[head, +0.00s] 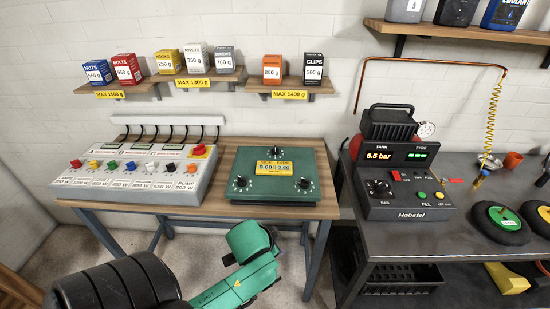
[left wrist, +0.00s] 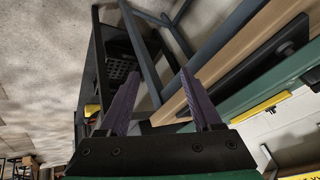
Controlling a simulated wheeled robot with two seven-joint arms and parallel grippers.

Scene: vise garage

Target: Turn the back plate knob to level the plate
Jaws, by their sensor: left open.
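The green plate (head: 256,196) lies on the wooden bench in the head view, with a yellow readout label (head: 274,167) near its middle. Its back knob (head: 276,152) is a small black dial at the far edge. A left front knob (head: 240,181) and a right front knob (head: 304,183) are like it. Any tilt of the plate is too slight to tell. My left gripper (left wrist: 158,73) shows in the left wrist view with two dark purple-grey fingers apart and nothing between them. Its fingers do not show in the head view. My right gripper is in neither view.
A switch panel (head: 137,181) stands left of the plate. A dark workbench (head: 415,249) with a compressor unit (head: 408,205) stands to the right. Shelves with small boxes (head: 194,57) hang above. The wooden bench's front edge (head: 290,212) lies before the plate.

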